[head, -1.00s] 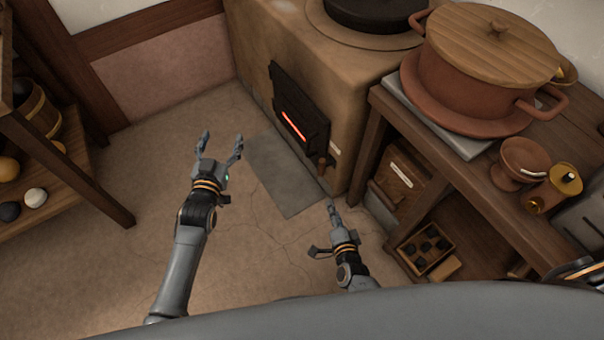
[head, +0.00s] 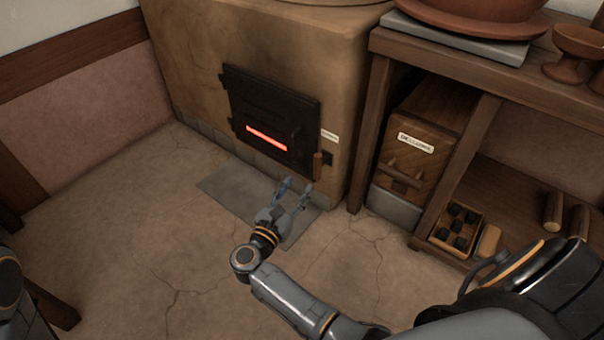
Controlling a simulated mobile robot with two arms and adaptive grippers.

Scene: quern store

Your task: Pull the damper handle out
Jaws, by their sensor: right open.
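The damper handle (head: 318,166) is a small upright wooden grip at the lower right of the stove's iron door, just below a small white label (head: 329,136). A dark fitting sits beside it on the clay stove (head: 350,90). My right gripper (head: 293,189) is open and empty, its two fingers pointing up toward the stove front. In the picture it is just below and left of the handle, with a visible gap between them. My left gripper is out of view; only part of my left arm shows at the lower left edge.
The black firebox door (head: 270,112) has a glowing red slot (head: 266,138). A grey floor plate (head: 225,184) lies before it. Right of the stove stands a wooden table (head: 470,75) with a labelled wooden box (head: 425,130) and a tray of dark lumps (head: 440,226) below.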

